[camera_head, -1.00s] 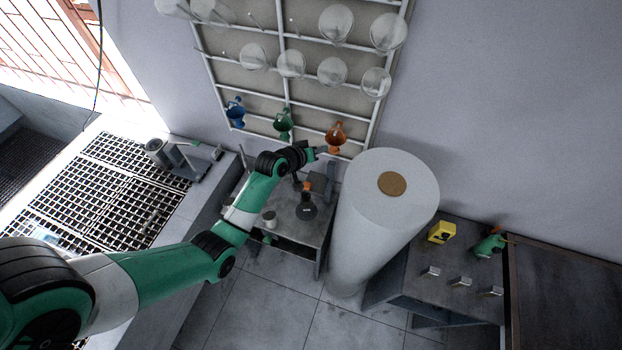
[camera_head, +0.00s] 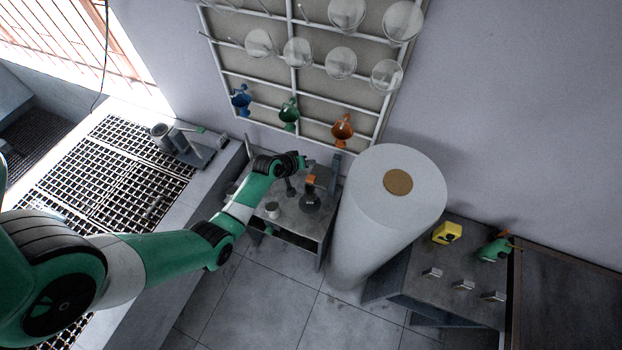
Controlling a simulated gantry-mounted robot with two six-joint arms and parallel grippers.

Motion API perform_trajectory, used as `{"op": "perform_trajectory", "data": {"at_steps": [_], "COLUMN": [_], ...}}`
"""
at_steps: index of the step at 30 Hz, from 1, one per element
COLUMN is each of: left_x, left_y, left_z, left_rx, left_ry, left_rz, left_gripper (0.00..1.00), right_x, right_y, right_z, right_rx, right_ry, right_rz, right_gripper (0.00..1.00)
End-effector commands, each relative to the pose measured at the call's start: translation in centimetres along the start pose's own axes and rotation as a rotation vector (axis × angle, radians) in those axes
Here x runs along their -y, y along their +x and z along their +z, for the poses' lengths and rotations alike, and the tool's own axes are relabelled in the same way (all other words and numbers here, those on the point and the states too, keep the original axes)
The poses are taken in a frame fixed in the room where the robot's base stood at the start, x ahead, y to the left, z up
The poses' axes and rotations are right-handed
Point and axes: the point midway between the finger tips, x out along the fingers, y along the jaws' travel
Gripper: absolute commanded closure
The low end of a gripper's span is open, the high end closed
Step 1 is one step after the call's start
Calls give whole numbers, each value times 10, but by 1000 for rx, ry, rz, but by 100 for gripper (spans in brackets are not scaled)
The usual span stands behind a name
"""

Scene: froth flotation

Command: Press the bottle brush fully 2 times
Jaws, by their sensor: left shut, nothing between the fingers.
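I cannot make out a clear bottle brush. A small grey table (camera_head: 293,222) below the rack holds a dark round-bodied item with an orange top (camera_head: 310,202), a small pale cup (camera_head: 272,210) and a thin dark upright piece (camera_head: 291,188). My left gripper (camera_head: 304,162) is shut and empty. In the picture it appears just above the orange top, over the back of the table. I cannot tell its height or whether it touches anything. My left wrist and forearm hide part of the table's left side. My right gripper is out of view.
A tall white cylinder (camera_head: 360,215) stands right of the table. The wall rack (camera_head: 262,128) above holds blue (camera_head: 240,99), green (camera_head: 288,112) and orange (camera_head: 342,128) funnels and clear glassware. Another grey table (camera_head: 410,280) stands at right. Open floor lies in front.

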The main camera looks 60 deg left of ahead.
Motion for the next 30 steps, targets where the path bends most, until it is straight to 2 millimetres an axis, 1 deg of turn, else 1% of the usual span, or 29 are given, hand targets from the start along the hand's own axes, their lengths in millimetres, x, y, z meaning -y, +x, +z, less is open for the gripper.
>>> {"op": "perform_trajectory", "data": {"at_steps": [1,9,13,18,30], "left_x": [6,27,35,39,39], "left_y": [8,37,48,54,53], "left_z": [6,27,35,39,39], "left_rx": [0,0,0,0,0], "left_ry": [0,0,0,0,0], "left_rz": [0,0,0,0,0], "left_gripper": [100,100,100,100,100], "right_x": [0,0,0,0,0], "right_y": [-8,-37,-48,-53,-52], "right_z": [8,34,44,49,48], "right_rx": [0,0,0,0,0], "right_ry": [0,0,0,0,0], "right_rz": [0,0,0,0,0], "right_gripper": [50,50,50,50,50]}}
